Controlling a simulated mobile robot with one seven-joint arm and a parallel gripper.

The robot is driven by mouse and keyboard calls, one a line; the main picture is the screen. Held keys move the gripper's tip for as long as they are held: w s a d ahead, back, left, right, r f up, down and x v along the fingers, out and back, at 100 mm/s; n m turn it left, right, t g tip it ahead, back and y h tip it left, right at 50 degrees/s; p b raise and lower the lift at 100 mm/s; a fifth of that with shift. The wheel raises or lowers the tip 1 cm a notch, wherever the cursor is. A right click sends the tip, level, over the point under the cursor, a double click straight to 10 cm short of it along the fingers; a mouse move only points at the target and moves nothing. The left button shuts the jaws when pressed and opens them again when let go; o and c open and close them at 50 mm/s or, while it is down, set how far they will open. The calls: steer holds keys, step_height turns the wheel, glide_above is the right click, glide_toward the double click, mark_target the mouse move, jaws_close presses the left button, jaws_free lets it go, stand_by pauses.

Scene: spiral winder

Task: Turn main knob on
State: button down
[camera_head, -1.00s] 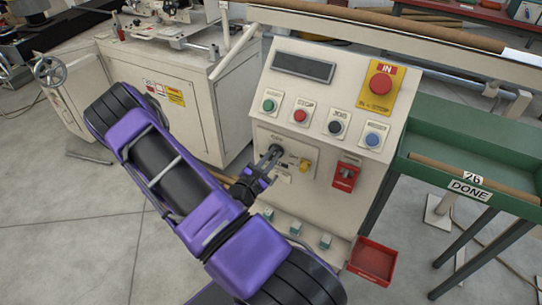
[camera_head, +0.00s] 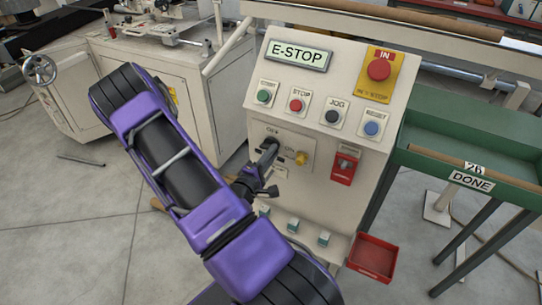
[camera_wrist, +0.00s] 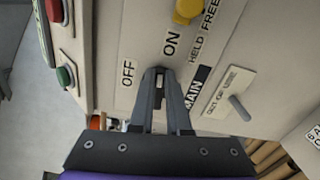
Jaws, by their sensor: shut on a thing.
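The main knob (camera_wrist: 160,82) is mostly hidden between my fingertips on the front of the cream control panel (camera_head: 325,215). My gripper (camera_wrist: 161,90) is shut on it; in the head view my gripper (camera_head: 268,151) reaches the panel from the lower left. In the wrist view the OFF label (camera_wrist: 128,73) is left of the fingertips and the ON label (camera_wrist: 172,44) is above them. The MAIN label (camera_wrist: 197,88) is at their right. The display (camera_head: 298,55) is lit and reads E-STOP. The knob's exact angle is hard to tell.
A yellow knob (camera_head: 301,158) is close to the right of my fingertips. A red emergency button (camera_head: 379,69) and several coloured buttons are higher up. A red lockout piece (camera_head: 344,167) hangs at the right.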

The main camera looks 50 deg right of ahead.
steer(key=shift+f+m+b, duration=0.2)
steer(key=shift+m+b, duration=0.1)
steer(key=shift+m, duration=0.6)
steer(key=c, duration=0.9)
jaws_free()
steer(key=v, duration=1.7)
steer(key=shift+s+a+r, duration=0.1)
steer(key=shift+a, duration=0.1)
